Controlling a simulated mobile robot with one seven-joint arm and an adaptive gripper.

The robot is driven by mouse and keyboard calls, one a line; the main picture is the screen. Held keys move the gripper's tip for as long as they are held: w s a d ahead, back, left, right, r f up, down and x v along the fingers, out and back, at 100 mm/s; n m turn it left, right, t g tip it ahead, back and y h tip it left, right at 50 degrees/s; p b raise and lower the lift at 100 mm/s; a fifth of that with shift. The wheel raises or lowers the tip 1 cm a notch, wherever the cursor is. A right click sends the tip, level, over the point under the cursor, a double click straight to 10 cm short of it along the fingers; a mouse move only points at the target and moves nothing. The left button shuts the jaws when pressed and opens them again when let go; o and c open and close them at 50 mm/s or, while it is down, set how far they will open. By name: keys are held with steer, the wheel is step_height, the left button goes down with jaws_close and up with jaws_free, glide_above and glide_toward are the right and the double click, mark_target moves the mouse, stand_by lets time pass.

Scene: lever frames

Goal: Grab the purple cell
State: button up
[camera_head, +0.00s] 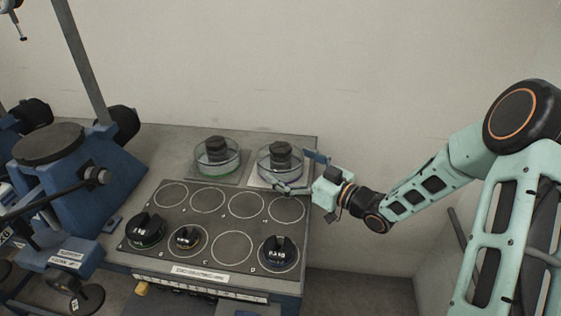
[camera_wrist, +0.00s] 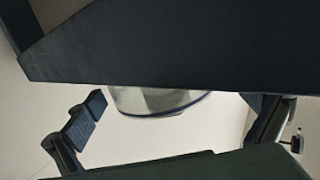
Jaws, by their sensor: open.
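No clearly purple cell shows. Two round clear cells with dark knobs stand at the back of the workbench. The left cell (camera_head: 217,158) has a green tint. The right cell (camera_head: 279,163) looks grey and clear; any purple in it is too faint to tell. My gripper (camera_head: 298,172) is open at the right side of the right cell, its fingers spread towards it. In the wrist view, part of a pale cell with a dark blue rim (camera_wrist: 155,102) shows beyond the open fingers (camera_wrist: 175,118); the dark body of my gripper hides its top.
A dark panel (camera_head: 205,225) with several ringed spots lies in front of the cells. Black weights (camera_head: 278,251) stand on some of its front spots. Blue equipment (camera_head: 95,180) with a tall post stands at left. The wall is close behind.

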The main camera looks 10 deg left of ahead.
steer(key=x, duration=0.3)
steer(key=shift+s, duration=0.1)
steer(key=c, duration=1.8)
steer(key=shift+r, duration=0.1)
steer(key=shift+c, duration=0.5)
steer(key=shift+r, duration=0.1)
